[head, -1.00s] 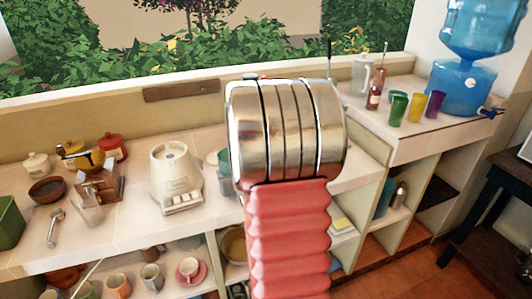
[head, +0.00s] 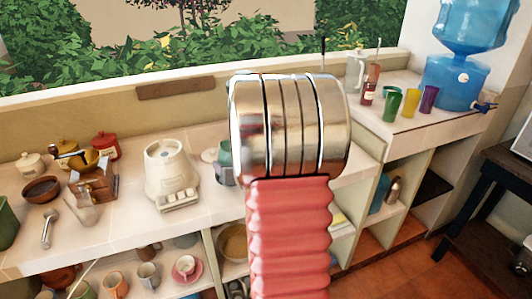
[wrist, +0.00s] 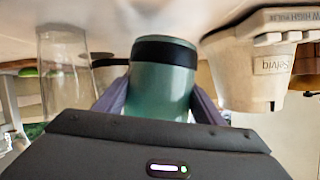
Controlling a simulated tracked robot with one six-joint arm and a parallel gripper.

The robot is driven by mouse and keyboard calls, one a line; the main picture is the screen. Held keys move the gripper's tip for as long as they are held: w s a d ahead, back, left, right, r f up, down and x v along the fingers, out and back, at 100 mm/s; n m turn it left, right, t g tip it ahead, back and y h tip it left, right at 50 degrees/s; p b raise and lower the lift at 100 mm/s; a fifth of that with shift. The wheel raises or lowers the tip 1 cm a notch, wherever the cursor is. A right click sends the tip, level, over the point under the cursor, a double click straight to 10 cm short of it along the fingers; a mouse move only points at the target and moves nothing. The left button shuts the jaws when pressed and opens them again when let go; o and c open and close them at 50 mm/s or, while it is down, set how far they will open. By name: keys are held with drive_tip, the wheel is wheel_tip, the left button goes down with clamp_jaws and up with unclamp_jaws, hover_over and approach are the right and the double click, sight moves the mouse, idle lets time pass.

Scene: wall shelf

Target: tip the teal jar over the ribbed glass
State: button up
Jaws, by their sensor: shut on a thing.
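The wrist view appears upside down, with the counter along its top. My gripper (wrist: 160,100) is shut on the teal jar (wrist: 160,88), a dark green-teal cylinder with a black band at the end by the counter. Whether it touches the counter is unclear. A sliver of what looks like the jar shows beside my arm in the head view (head: 225,152). A clear tall glass (wrist: 62,75), likely the ribbed glass, stands left of the jar in the wrist view, apart from it. My arm hides that glass and my gripper in the head view.
A cream blender base (head: 171,172) stands close to the jar, also in the wrist view (wrist: 262,62). A dark round thing (wrist: 110,72) is behind the jar. Coloured cups (head: 411,103) and a blue water dispenser (head: 457,82) stand at right. Mugs sit on the shelf below.

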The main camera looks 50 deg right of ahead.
sight(228, 147)
drive_tip(key=shift+s+d+r+m+t+y, duration=0.25)
drive_tip(key=shift+d+r+m, duration=0.1)
drive_tip(key=shift+r+m, duration=0.2)
drive_tip(key=shift+s+d+r+m+t+y, duration=0.2)
drive_tip(key=shift+d+r+m+y, duration=0.1)
drive_tip(key=shift+r+m, duration=0.2)
drive_tip(key=shift+s+d+r+m+t+y, duration=0.15)
drive_tip(key=shift+d+r+m+t+y, duration=0.15)
drive_tip(key=shift+r+m, duration=0.25)
drive_tip(key=shift+r+m+t+y+p, duration=0.5)
drive_tip(key=shift+r+m+p, duration=0.4)
drive_tip(key=shift+r+m, duration=0.35)
drive_tip(key=shift+d+r+m+t+y+p, duration=0.1)
drive_tip(key=shift+r+m+t+y+p, duration=0.15)
drive_tip(key=shift+r+m+t+p, duration=0.7)
idle(1.8)
drive_tip(key=shift+s+d+r+m, duration=0.2)
drive_tip(key=shift+d+r+m, duration=0.1)
drive_tip(key=shift+r+m, duration=0.25)
drive_tip(key=shift+s+d+r+m, duration=0.2)
drive_tip(key=shift+d+r+m, duration=0.1)
drive_tip(key=shift+m, duration=0.35)
idle(1.2)
